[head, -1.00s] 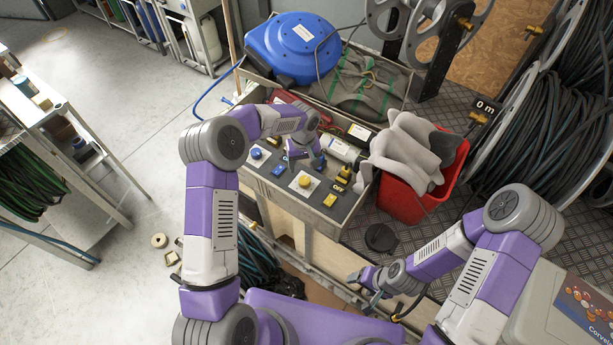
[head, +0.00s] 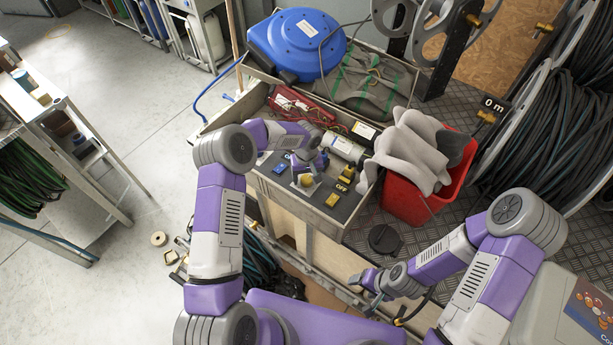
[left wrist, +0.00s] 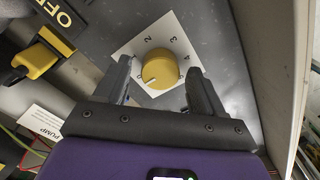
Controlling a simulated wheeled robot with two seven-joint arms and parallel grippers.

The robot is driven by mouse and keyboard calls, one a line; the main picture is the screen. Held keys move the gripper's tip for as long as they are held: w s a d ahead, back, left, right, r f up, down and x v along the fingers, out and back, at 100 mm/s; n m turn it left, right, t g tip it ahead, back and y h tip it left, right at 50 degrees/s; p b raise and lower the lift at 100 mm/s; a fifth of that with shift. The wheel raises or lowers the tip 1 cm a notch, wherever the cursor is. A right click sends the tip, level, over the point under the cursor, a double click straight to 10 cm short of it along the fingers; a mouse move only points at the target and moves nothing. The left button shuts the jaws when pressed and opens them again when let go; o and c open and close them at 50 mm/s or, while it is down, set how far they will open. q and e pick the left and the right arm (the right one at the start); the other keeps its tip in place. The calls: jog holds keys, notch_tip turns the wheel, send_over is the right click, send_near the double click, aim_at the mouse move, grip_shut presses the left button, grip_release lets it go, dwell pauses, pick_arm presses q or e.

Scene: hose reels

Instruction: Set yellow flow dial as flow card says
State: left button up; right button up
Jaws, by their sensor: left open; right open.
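The yellow flow dial (left wrist: 160,70) is a round knob on a white square plate (left wrist: 133,49) with numbers around it. Its pale pointer line points to the lower left in the left wrist view; 2, 3 and 4 lie above and to the right. My left gripper (left wrist: 158,88) is open, with a finger on either side of the dial; I cannot tell whether they touch it. In the head view this gripper (head: 306,169) partly covers the dial (head: 306,180). My right gripper (head: 368,284) is open and empty, low beside the bench. I cannot make out a flow card.
A yellow switch (left wrist: 35,60) by an OFF label and a PUMP card (left wrist: 45,122) lie beside the dial. A blue knob and switch (head: 281,166), a red bin (head: 410,204) with grey cloth and a blue reel (head: 298,45) are around the panel.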

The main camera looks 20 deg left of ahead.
pick_arm(q)
jog(key=c, duration=1.1)
jog(key=shift+o, duration=0.2)
